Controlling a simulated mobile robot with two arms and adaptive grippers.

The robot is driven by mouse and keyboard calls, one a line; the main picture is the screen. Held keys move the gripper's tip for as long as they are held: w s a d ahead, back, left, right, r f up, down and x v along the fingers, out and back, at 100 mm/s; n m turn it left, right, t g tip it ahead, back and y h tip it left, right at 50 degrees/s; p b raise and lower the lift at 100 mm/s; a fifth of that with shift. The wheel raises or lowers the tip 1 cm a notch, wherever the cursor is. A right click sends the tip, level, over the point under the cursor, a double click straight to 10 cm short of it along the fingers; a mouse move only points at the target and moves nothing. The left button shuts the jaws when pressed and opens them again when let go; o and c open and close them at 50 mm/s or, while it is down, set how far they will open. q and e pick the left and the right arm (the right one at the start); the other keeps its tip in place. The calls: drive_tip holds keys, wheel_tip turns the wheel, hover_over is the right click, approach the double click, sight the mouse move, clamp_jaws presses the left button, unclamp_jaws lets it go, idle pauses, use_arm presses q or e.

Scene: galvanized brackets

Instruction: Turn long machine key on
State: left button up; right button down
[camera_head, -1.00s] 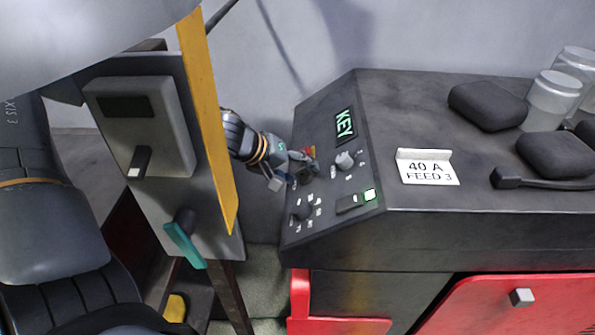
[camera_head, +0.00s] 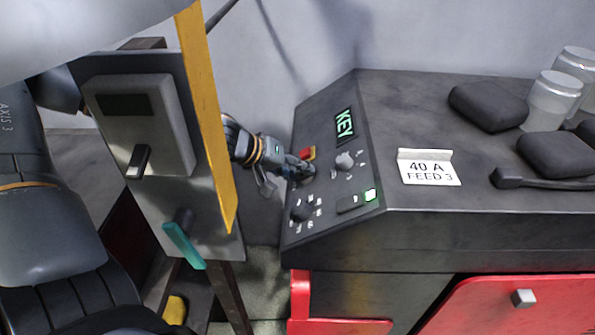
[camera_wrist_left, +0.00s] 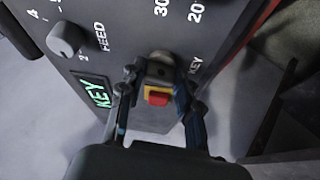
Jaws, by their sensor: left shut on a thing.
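The dark machine's sloped panel (camera_head: 327,205) carries a green display (camera_head: 345,124) that reads KEY. My left gripper (camera_head: 302,172) is at the panel's left edge and hides the key in the head view. In the left wrist view, my left gripper (camera_wrist_left: 158,78) has its fingers on both sides of the round key switch (camera_wrist_left: 160,62), by the KEY label. The fingers are shut on the key. The key's exact angle is hard to tell. My right gripper is not in view.
A red button on yellow (camera_wrist_left: 157,95) sits close by the fingers. A yellow-edged post with a grey box (camera_head: 140,125) and teal handle (camera_head: 184,246) stands left.

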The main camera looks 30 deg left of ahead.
use_arm(q)
drive_tip(key=m+h, duration=0.1)
drive_tip(key=m, duration=0.2)
drive_tip(key=m+h+b, duration=0.1)
drive_tip(key=m, duration=0.1)
drive_tip(key=shift+a+f+m, duration=0.15)
drive_tip(key=shift+a+m, duration=0.05)
drive_tip(key=shift+m, duration=0.2)
drive_tip(key=m+h+b, duration=0.1)
drive_tip(key=m, duration=0.2)
drive_tip(key=shift+f, duration=0.1)
drive_tip(key=m+h+b, duration=0.1)
drive_tip(key=m, duration=0.1)
drive_tip(key=m+h+b, duration=0.1)
drive_tip(key=m+b, duration=0.1)
drive_tip(key=m, duration=0.1)
drive_tip(key=shift+w+a+f+g, duration=0.1)
drive_tip(key=shift+a+f+g, duration=0.05)
drive_tip(key=shift+g, duration=0.15)
drive_tip(key=m+g+h+b, duration=0.1)
drive_tip(key=m+b, duration=0.2)
drive_tip(key=shift+m, duration=0.5)
drive_tip(key=shift+r+g, duration=0.25)
drive_tip(key=shift+g, duration=0.05)
drive_tip(key=o, duration=1.1)
drive_tip(key=shift+o, duration=0.3)
